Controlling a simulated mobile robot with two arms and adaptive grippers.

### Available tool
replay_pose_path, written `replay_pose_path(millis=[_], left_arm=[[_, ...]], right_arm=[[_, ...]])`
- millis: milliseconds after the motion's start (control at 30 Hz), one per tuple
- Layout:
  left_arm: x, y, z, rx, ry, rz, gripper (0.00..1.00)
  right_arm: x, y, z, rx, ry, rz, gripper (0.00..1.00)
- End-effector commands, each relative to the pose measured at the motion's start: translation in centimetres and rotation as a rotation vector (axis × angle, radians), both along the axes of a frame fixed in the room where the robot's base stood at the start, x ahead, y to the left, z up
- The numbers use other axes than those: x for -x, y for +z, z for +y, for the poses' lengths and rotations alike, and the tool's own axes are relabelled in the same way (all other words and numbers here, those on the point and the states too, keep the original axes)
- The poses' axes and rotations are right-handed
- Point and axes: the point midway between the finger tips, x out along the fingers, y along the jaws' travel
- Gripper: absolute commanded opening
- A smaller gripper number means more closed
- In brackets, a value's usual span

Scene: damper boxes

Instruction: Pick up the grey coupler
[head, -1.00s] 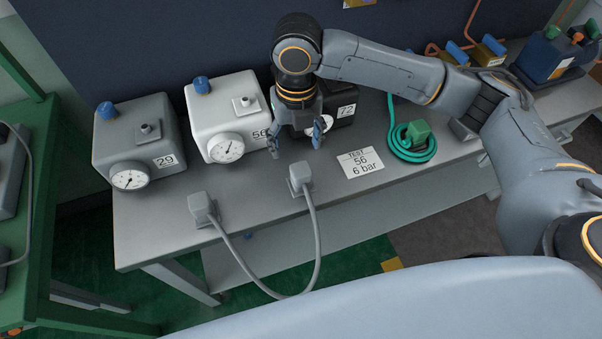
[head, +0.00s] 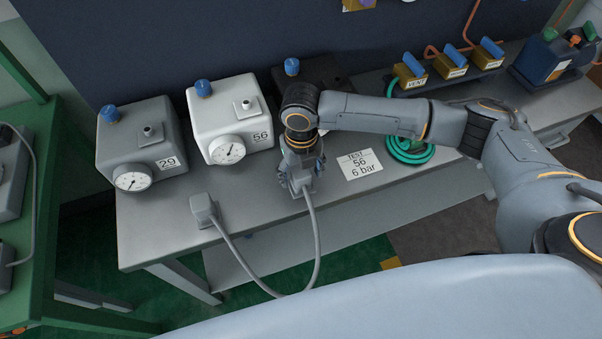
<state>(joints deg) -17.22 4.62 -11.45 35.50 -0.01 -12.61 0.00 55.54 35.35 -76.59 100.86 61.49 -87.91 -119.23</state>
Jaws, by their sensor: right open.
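A grey hose (head: 233,251) has a grey coupler at each end, both on the grey bench (head: 175,236). The left coupler (head: 204,210) stands free near the front edge. The other coupler (head: 302,186) is right at my right gripper (head: 303,180), which points down over it and partly hides it. The fingers are open, one on either side of this coupler; I cannot tell whether they touch it. My left gripper is out of view.
Grey box 29 (head: 136,150), white box 56 (head: 230,115) and a partly hidden dark box (head: 325,72) stand behind. A card reading "TEST 56 6 bar" (head: 361,165) lies right of the gripper. A green coiled hose (head: 408,152) is partly behind my arm.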

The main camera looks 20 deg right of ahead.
Motion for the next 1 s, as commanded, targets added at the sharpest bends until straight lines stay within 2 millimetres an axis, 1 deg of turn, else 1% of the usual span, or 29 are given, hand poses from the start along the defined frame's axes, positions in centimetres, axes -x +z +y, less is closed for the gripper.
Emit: replay_pose_path(millis=[33,133,367,467,500,567,600,700,1000], left_arm=[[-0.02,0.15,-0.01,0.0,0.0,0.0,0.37],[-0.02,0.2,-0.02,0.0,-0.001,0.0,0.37],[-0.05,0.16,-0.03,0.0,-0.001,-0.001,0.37],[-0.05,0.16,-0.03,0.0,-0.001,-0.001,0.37],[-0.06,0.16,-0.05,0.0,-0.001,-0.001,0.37],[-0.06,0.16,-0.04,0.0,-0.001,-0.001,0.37],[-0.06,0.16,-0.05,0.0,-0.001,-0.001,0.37],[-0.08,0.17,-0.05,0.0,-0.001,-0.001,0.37],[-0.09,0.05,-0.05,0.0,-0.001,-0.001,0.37]], right_arm=[[0.07,-0.63,0.08,0.0,0.001,0.001,0.69],[0.03,-1.33,0.06,-0.001,0.001,0.0,0.69],[0.0,-1.5,0.06,-0.001,0.001,-0.002,0.69],[0.0,-1.48,0.06,-0.001,0.001,-0.002,0.51],[0.0,-1.48,0.06,-0.001,0.001,-0.002,0.42],[0.01,-1.48,0.05,-0.001,0.001,-0.001,0.3],[0.01,-1.48,0.05,-0.001,0.001,-0.001,0.22],[-0.01,-1.44,0.06,-0.001,0.001,-0.002,0.04],[-0.04,-1.2,0.05,-0.001,0.001,-0.002,0.04]])
